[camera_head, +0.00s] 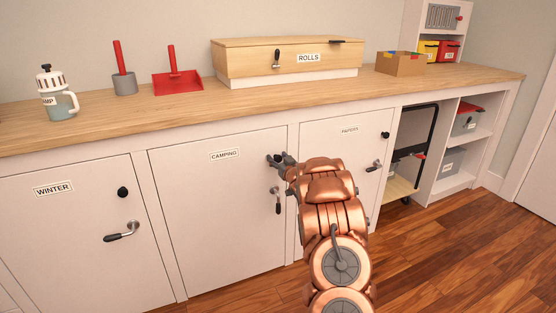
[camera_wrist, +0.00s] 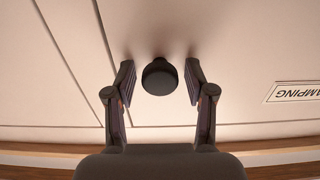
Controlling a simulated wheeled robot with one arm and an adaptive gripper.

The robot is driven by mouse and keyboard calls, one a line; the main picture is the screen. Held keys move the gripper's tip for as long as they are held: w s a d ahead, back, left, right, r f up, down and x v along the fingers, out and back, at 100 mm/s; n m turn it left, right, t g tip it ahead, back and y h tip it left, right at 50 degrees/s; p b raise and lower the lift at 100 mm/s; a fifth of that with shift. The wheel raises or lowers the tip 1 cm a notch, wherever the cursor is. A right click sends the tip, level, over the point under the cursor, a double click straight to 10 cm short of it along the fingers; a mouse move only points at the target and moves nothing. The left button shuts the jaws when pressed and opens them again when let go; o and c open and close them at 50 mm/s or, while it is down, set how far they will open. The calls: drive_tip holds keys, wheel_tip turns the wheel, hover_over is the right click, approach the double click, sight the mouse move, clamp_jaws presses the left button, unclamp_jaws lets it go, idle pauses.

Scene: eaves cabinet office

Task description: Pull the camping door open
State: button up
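The camping door (camera_head: 215,215) is a white cabinet door with a "CAMPING" label, shut in the middle of the cabinet row. Its lever handle (camera_head: 277,202) hangs downward at the right edge, below my gripper (camera_head: 275,160). In the wrist view, a round black knob (camera_wrist: 160,77) on the camping door sits between the two fingers of my gripper (camera_wrist: 160,84). The fingers are open with a gap on each side of the knob. The "CAMPING" label (camera_wrist: 296,91) appears upside down at the right. In the head view the gripper hides the knob.
The wooden counter (camera_head: 150,112) runs above. Open shelves (camera_head: 455,183) stand at the right. The wooden floor (camera_head: 440,250) is clear at front right.

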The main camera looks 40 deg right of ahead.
clamp_jaws()
idle(0.5)
